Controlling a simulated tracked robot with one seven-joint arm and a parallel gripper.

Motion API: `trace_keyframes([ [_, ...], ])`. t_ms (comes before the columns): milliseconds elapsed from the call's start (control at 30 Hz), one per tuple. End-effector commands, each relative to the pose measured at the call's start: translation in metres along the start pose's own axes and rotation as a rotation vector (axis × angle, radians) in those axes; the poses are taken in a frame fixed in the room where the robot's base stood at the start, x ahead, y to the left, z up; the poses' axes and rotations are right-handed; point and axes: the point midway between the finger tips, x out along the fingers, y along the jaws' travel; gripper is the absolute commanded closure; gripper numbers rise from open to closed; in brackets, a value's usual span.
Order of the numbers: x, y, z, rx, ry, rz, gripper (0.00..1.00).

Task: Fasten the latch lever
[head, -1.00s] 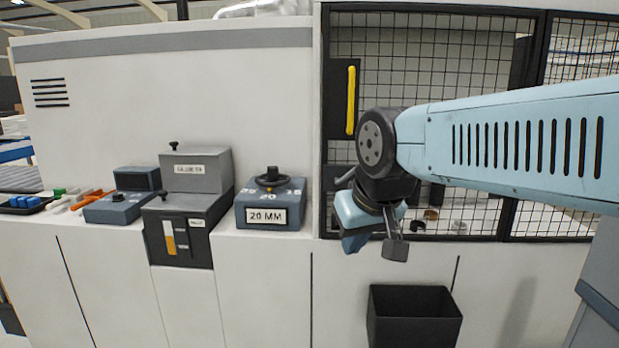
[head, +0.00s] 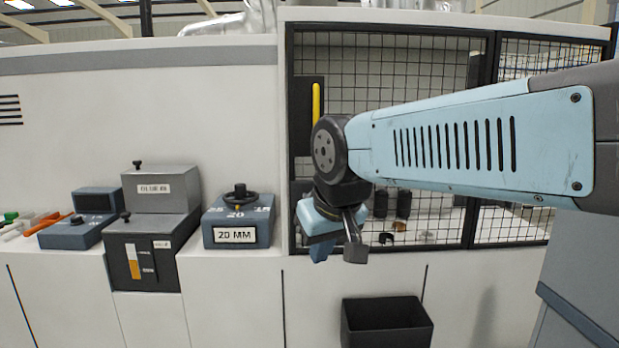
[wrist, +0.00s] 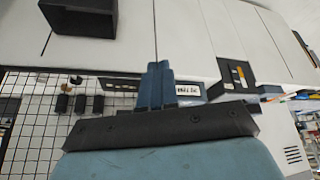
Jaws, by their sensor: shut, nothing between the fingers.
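A yellow bar handle (head: 316,105) stands upright on a black plate at the left edge of the mesh door (head: 425,110). I cannot tell whether it belongs to the latch lever. No latch lever is clearly visible; my wrist hides part of the door frame below the handle. My gripper (head: 318,253) points downward in front of the door's lower left corner, below the yellow handle. In the wrist view its two blue fingers (wrist: 157,85) are together with nothing between them, in front of the machine's front.
A thickness block marked 20 MM (head: 238,220) sits on the ledge left of my gripper, with a grey and black glue unit (head: 150,250) beyond it. An open black bin (head: 387,322) is below the door. Several dark rolls stand behind the mesh.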

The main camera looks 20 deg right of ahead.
Motion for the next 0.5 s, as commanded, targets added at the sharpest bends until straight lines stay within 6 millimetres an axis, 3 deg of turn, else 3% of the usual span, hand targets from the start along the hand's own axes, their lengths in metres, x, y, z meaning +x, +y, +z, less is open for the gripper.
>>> trace_keyframes([
  [500,-0.034,0.031,-0.127,-0.001,-0.113,0.297,1.0],
])
